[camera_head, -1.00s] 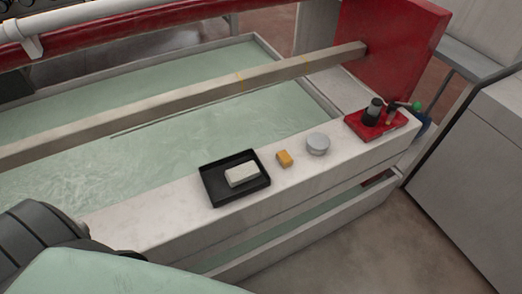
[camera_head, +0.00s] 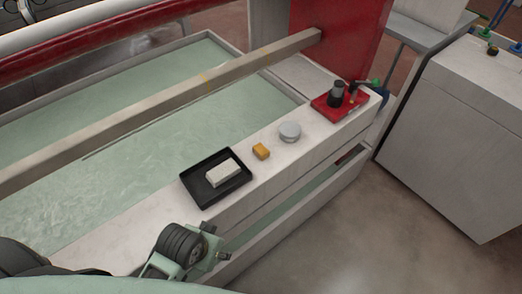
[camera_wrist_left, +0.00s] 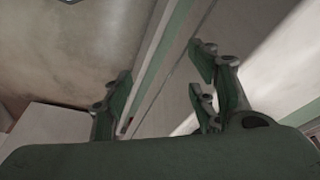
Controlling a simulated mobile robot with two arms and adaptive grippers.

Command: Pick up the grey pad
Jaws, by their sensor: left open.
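A pale grey-white rectangular block (camera_head: 223,173) lies in a shallow black tray (camera_head: 207,201) on the pale ledge of the machine. A round light grey disc (camera_head: 289,132) sits farther right on the same ledge. I cannot tell for sure which of the two is the grey pad. My left gripper (camera_head: 216,242) is in front of the ledge, near and below the tray and apart from it. In the left wrist view its fingers (camera_wrist_left: 160,88) are spread with nothing between them. My right gripper is not in view.
A red plate (camera_head: 325,106) with dark fittings is at the ledge's far right end. A beam (camera_head: 150,106) runs behind, over the green-floored trough. Open floor lies in front at right.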

